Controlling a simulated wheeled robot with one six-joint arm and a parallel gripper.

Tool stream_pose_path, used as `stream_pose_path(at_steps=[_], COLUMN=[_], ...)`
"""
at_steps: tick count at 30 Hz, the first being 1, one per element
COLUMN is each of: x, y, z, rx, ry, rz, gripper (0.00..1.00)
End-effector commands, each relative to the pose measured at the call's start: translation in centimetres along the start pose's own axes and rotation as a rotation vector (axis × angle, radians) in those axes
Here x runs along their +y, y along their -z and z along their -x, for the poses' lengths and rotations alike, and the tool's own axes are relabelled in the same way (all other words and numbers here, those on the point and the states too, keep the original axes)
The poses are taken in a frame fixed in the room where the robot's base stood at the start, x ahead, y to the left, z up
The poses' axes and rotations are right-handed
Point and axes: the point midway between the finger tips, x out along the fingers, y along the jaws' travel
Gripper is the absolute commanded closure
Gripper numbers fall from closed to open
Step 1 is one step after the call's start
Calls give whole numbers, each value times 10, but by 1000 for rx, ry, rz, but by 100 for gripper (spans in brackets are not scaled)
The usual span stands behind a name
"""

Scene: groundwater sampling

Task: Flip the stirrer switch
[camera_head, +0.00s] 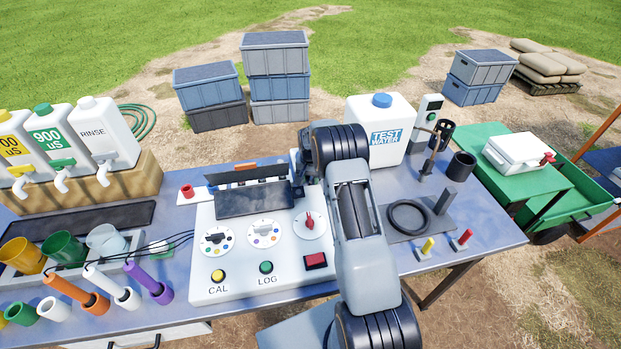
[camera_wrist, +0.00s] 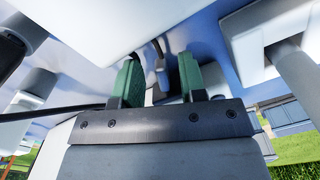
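A white control panel (camera_head: 205,272) stands on the metal table, with dials, a yellow CAL button, a green LOG button and a red rocker (camera_head: 315,261). No label reading stirrer is legible, so I cannot tell which control is the stirrer switch. Right of my arm, a grey plate (camera_head: 400,236) carries a dark ring and an upright post. In the wrist view, my gripper (camera_wrist: 160,80) has its two green fingers apart, with no object clearly held between them. Small grey parts (camera_wrist: 158,50) show beyond the fingertips, too unclear to name. In the head view my arm hides most of the gripper.
A white TEST WATER container (camera_head: 380,120) stands behind my arm. Yellow (camera_head: 426,246) and red (camera_head: 463,238) small posts are near the table's right front. Dispensers (camera_head: 100,135) stand back left. A green cart (camera_head: 520,185) is at right.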

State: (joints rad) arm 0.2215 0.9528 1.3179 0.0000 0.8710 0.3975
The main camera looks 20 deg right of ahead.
Motion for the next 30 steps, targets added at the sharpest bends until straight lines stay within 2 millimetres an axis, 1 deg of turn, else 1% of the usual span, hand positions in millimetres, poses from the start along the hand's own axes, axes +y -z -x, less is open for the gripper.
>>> stream_pose_path(at_steps=[4,12,24,30], x=[0,0,0,0], y=[0,0,0,0], z=[-4,-5,-5,-5], rx=[0,0,0,0], ry=[0,0,0,0], rz=[0,0,0,2], gripper=[62,63,100,100])
